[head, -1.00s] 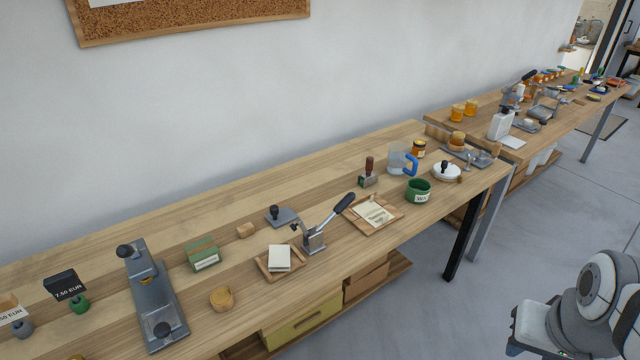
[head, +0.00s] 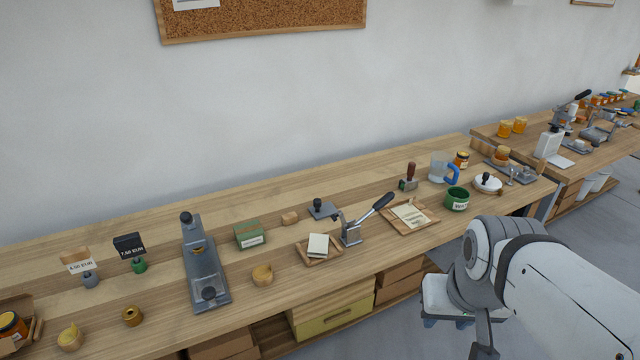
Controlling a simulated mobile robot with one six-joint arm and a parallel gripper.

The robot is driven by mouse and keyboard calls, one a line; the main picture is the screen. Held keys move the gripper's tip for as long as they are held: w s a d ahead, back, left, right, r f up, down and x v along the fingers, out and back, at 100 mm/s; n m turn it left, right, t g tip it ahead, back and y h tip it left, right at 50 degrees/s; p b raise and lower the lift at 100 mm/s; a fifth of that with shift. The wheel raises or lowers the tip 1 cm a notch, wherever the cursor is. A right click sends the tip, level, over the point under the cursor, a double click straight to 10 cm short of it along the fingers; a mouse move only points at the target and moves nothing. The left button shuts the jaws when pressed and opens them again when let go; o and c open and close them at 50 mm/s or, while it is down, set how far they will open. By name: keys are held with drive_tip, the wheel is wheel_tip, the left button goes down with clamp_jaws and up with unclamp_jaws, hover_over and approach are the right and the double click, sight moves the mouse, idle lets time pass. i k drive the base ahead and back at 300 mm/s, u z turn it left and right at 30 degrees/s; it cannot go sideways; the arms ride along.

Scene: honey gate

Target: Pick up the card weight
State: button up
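A flat grey plate with an upright black knob (head: 321,208) lies at the back of the near bench, right of a small wooden block; it looks like the card weight, though I cannot be sure. Nothing holds it or covers it. My arm comes in from the lower right, in front of the bench and well apart from the plate. Its end is small and partly hidden by my own links, so I cannot make out the fingers or anything held in them.
Near the plate stand a lever press (head: 350,232), a wooden tray with cards (head: 304,252), a green box (head: 249,234) and a wooden block (head: 290,218). Another card tray (head: 432,222), a stamp (head: 409,178) and a green pot (head: 457,199) are further right. Bare wood lies behind the plate.

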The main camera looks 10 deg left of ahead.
sight(319, 211)
drive_tip(key=z, duration=0.05)
drive_tip(key=i, duration=1.5)
drive_tip(key=u, duration=0.05)
